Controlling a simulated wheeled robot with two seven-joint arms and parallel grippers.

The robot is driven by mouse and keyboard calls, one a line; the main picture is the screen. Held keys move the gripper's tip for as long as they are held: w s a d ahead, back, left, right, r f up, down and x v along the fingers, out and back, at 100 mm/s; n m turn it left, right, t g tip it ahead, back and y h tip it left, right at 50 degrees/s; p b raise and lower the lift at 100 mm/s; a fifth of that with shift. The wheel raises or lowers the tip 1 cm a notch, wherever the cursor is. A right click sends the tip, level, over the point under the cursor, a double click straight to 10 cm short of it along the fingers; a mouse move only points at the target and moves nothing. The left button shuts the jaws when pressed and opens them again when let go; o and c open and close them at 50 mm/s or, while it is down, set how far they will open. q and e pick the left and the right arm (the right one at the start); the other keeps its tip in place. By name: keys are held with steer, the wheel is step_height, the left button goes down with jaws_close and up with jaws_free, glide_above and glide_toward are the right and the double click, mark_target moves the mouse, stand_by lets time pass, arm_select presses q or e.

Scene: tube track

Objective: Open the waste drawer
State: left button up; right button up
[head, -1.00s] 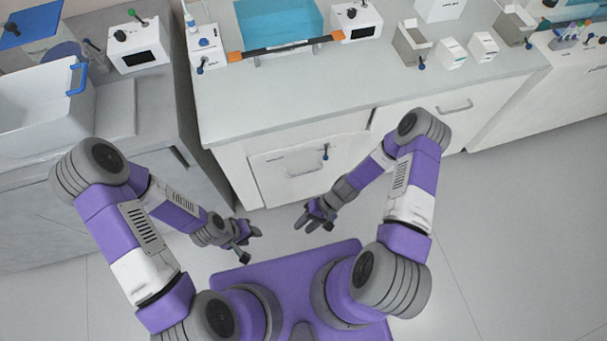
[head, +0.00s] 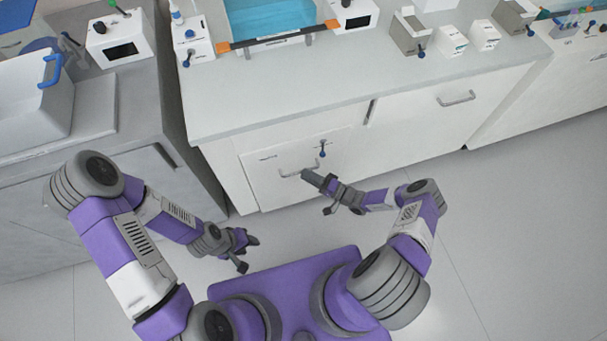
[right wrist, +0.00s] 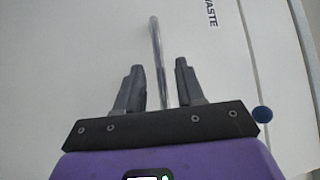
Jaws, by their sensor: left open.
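The waste drawer (head: 262,180) is a white front panel under the counter, flush with the cabinet. Its grey bar handle (head: 290,175) is partly hidden by my right gripper (head: 318,192). In the right wrist view the "WASTE" lettering shows on the panel (right wrist: 90,40). There the handle bar (right wrist: 156,45) runs between the two fingers of my right gripper (right wrist: 159,68), which is open with gaps beside the bar. My left gripper (head: 248,252) is open and empty, low in front of the cabinets and away from the drawer.
A small lever with a blue ball (head: 322,150) sits on the cabinet beside the handle. Another cabinet front with a handle (head: 456,99) is to the right. The counter (head: 290,100) above holds a blue basin (head: 270,18) and several devices. The floor is clear.

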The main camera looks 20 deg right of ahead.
steer(key=shift+x, duration=1.05)
steer(key=shift+c, duration=0.3)
jaws_close()
